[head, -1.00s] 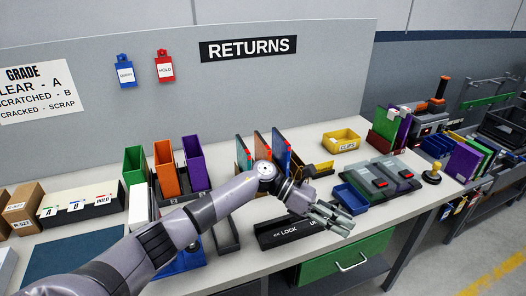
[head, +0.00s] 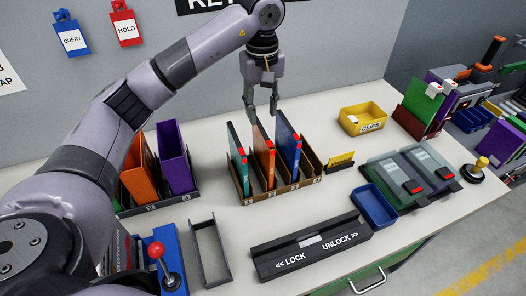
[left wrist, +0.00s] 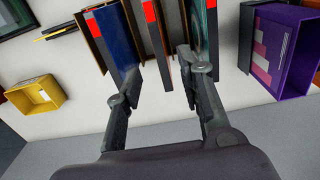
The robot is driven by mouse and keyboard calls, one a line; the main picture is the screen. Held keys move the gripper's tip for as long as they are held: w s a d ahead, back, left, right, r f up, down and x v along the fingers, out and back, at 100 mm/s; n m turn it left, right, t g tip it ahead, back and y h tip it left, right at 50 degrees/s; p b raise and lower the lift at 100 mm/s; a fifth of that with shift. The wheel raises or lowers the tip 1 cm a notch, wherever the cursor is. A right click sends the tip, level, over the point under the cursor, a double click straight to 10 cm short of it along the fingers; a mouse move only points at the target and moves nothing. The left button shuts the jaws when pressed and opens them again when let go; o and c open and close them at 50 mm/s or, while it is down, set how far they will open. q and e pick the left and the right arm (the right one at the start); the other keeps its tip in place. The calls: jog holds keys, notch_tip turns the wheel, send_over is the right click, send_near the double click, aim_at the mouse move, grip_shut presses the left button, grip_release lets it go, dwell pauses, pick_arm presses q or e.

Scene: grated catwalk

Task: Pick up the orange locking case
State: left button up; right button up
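The orange locking case (head: 264,157) stands upright in the middle of a brown slotted rack (head: 283,188), between a teal case (head: 238,160) and a blue case (head: 287,143). Each has a red tab on its edge. My left gripper (head: 262,112) points down, open and empty, just above the top of the orange case. In the left wrist view, the orange case (left wrist: 158,35) shows nearly edge-on between the two open fingers (left wrist: 160,85), with the blue case (left wrist: 117,42) on the left and the teal case (left wrist: 205,35) on the right. My right gripper is not in view.
A lock/unlock fixture (head: 311,246) lies in front of the rack. An empty grey holder (head: 209,254) and a red-knobbed lever (head: 164,264) are to its left. Orange and purple bins (head: 175,165) stand left of the rack. A yellow bin (head: 362,119) and blue tray (head: 374,206) are right.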

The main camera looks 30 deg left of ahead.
aim_at(262, 130)
pick_arm(q)
notch_tip(262, 130, down, 3)
jog(key=shift+s+f+p, duration=0.1)
jog(key=shift+f+p, duration=0.1)
jog(key=shift+p, duration=0.3)
jog(key=f, duration=0.2)
jog(key=f+p, duration=0.1)
jog(key=f, duration=0.1)
jog(key=shift+w+f, duration=0.2)
jog(key=shift+f, duration=0.65)
jog(key=shift+s+f+p, duration=0.15)
jog(key=shift+f+p, duration=0.15)
jog(key=shift+p, duration=0.25)
jog(key=f+p, duration=0.2)
jog(key=f, duration=0.1)
jog(key=shift+s+d+f, duration=0.15)
jog(key=shift+d+f, duration=0.05)
jog(key=shift+f, duration=0.6)
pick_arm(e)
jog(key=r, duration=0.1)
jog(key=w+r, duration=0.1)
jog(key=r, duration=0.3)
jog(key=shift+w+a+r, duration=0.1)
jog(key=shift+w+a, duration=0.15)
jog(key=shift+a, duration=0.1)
pick_arm(q)
jog(key=shift+c, duration=0.6)
